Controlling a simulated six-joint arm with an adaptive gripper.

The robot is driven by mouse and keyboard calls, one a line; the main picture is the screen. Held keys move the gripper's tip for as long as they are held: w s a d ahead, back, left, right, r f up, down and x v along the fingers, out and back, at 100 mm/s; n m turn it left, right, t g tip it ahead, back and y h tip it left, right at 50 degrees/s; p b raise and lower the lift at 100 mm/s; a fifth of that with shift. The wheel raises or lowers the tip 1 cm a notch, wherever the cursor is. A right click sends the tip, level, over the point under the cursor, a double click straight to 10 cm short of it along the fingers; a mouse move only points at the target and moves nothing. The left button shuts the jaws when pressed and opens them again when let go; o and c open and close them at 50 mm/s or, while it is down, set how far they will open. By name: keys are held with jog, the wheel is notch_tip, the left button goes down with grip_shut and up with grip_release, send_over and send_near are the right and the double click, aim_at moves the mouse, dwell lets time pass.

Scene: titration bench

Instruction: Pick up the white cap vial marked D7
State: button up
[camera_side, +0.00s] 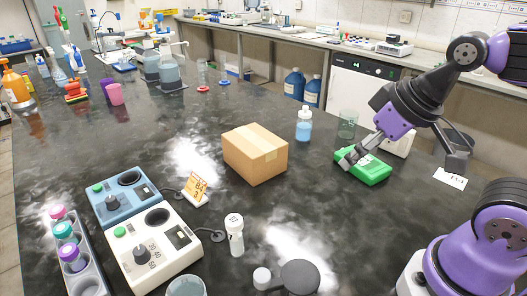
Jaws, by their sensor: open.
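A white vial with a white cap (235,235) stands upright on the dark bench, just right of the white device. There are dark marks on its cap and body, too small to read as D7. My gripper (350,159) is open and points down to the left, over the left end of a green box (368,170). It is well apart from the white vial, up and to the right of it. I cannot tell whether the fingers touch the green box.
A bottle of blue liquid (304,124) and a glass beaker (347,124) stand behind. Blue (122,200) and white (150,248) devices and a rack of capped tubes (85,270) fill the front left.

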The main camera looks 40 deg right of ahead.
jog(key=n+g+y, duration=0.2)
jog(key=n, duration=0.5)
send_near(236, 241)
jog(key=f, duration=0.2)
jog(key=w+f, duration=0.2)
jog(key=f, duration=0.1)
jog(key=shift+f, duration=0.2)
jog(key=shift+x, duration=3.05)
jog(key=shift+w, duration=0.15)
jog(key=shift+c, duration=0.4)
jog(key=c, duration=1)
